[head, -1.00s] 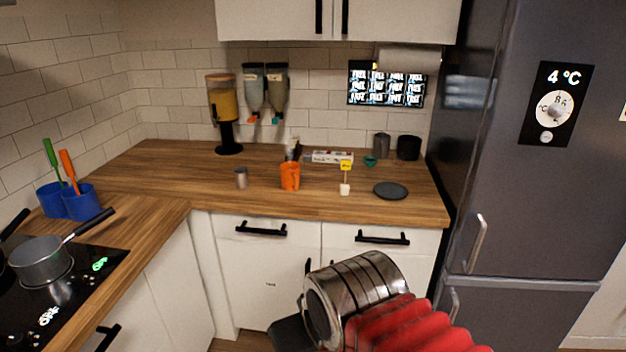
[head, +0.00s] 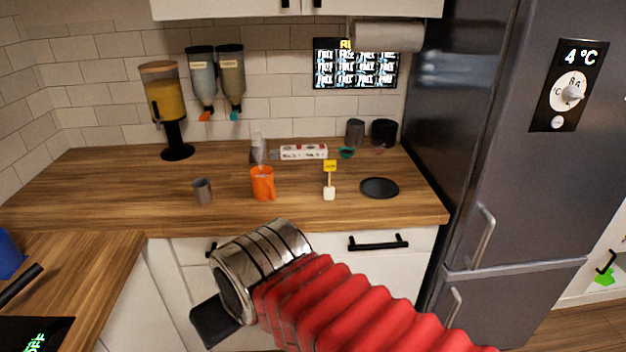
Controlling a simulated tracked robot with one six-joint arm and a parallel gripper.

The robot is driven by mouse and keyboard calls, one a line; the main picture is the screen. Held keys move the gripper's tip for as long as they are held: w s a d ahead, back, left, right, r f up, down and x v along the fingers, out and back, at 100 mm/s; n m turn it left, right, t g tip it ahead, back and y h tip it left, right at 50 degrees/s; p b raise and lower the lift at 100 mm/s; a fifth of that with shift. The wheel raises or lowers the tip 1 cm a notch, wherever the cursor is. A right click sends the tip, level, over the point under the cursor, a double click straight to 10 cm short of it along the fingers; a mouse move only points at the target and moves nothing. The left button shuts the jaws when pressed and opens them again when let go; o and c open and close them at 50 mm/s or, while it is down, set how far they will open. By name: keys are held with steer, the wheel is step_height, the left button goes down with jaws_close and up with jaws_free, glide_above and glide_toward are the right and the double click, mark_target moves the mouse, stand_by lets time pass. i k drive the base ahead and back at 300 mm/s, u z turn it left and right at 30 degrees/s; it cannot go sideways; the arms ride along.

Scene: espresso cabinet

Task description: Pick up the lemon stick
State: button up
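A thin stick with a yellow tag (head: 329,179) stands upright in a small white base on the wooden counter, right of the orange cup. It is the only thing that looks like the lemon stick; the tag's writing is too small to read. My gripper (head: 214,322) is in front of and below the counter edge, well apart from the stick, to its lower left. Only a dark part of it shows beyond the metal wrist and red sleeve. Its fingers cannot be made out.
On the counter, an orange cup (head: 262,184) and grey cup (head: 202,191) stand left of the stick, a dark plate (head: 379,188) right. A white box (head: 304,152) lies behind. The fridge (head: 490,150) bounds the right. The counter's left part is mostly bare.

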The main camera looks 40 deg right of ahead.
mark_target(330, 166)
steer(key=z, duration=0.3)
steer(key=i, duration=1.15)
steer(key=z, duration=0.4)
